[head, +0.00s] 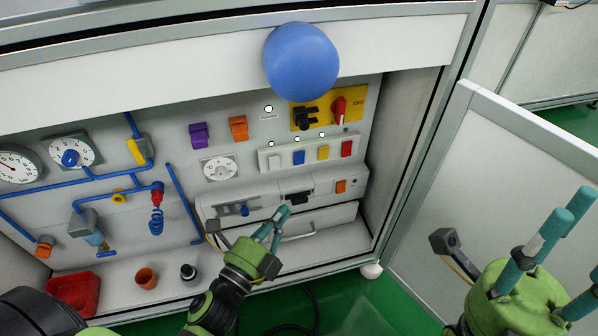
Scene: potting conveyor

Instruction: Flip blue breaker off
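The blue breaker (299,157) is a small blue switch on a white strip (268,168) on the panel. It sits between a white switch (274,162) and a yellow switch (323,152), with a red switch (347,148) at the right end. I cannot tell its lever position. My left gripper (284,212) is below the strip, in front of the lower grey unit, apart from the blue breaker. Its teal fingers come together at the tips with nothing seen between them. My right gripper (566,245) is at the right edge, its teal fingers spread and empty.
A large blue ball (300,62) shows above the panel. A yellow plate (325,110) with black and red knobs is above the strip. Blue pipes, gauges and a red tray (75,292) are at left. A white door panel (520,190) stands open at right.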

